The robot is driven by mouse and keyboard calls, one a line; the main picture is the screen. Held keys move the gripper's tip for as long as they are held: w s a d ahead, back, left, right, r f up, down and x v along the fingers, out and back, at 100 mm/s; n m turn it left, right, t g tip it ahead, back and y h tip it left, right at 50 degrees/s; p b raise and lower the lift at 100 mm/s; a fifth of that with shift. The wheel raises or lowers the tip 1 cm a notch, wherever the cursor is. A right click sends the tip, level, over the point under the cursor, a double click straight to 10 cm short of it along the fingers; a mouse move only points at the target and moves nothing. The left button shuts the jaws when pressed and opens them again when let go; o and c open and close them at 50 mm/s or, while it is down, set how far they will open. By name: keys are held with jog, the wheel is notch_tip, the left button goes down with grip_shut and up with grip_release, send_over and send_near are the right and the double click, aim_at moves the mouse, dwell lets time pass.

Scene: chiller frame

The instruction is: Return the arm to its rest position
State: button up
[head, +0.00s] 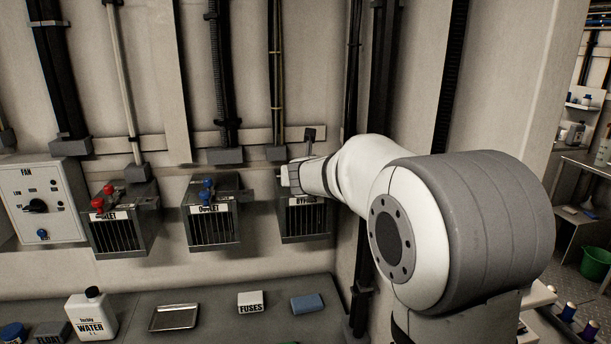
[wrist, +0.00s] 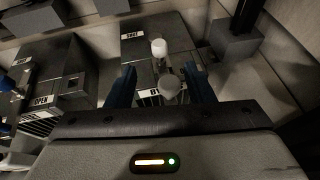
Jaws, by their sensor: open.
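My arm reaches from the lower right of the head view to the wall. My gripper (head: 290,178) is at the front of the bypass box (head: 305,232), the rightmost of three grey vented boxes, and hides part of it. In the wrist view my gripper (wrist: 162,88) is open, its two blue fingers apart. A pale knob or handle (wrist: 169,88) with a white rounded end (wrist: 159,47) shows between the fingers. I cannot tell whether a finger touches it.
The outlet box (head: 213,222) with blue handles and another box (head: 122,222) with red handles are to the left. A fan panel (head: 40,205) is far left. Below, a bench holds a water bottle (head: 91,315), metal tray (head: 174,317), fuse box (head: 250,303) and blue block (head: 307,304).

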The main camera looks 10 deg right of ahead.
jog(key=s+a+f+n+g+y, duration=0.1)
jog(key=s+f+n+g+y, duration=0.1)
jog(key=s+n, duration=1.2)
jog(key=s+a+f+n+g+y, duration=0.2)
jog(key=s+f+n+g, duration=0.2)
jog(key=s+n, duration=1)
notch_tip(320, 180, down, 3)
jog(key=shift+r+n+g+y, duration=0.15)
jog(key=shift+n+g+y, duration=0.25)
jog(key=shift+n, duration=0.4)
jog(key=s+d+f+n+g+h, duration=0.1)
jog(key=s+f+n, duration=0.1)
jog(key=s, duration=0.2)
jog(key=s+d+f+n+g+h, duration=0.1)
jog(key=s+d+n, duration=0.1)
jog(key=s+n, duration=0.1)
jog(key=s+d+f+n+g+h, duration=0.1)
jog(key=s+d+f+n, duration=0.1)
jog(key=s, duration=0.3)
jog(key=shift+s+d+f+n+g, duration=0.2)
jog(key=shift+f+n+g, duration=0.2)
jog(key=shift+n, duration=0.1)
jog(key=shift+c, duration=0.3)
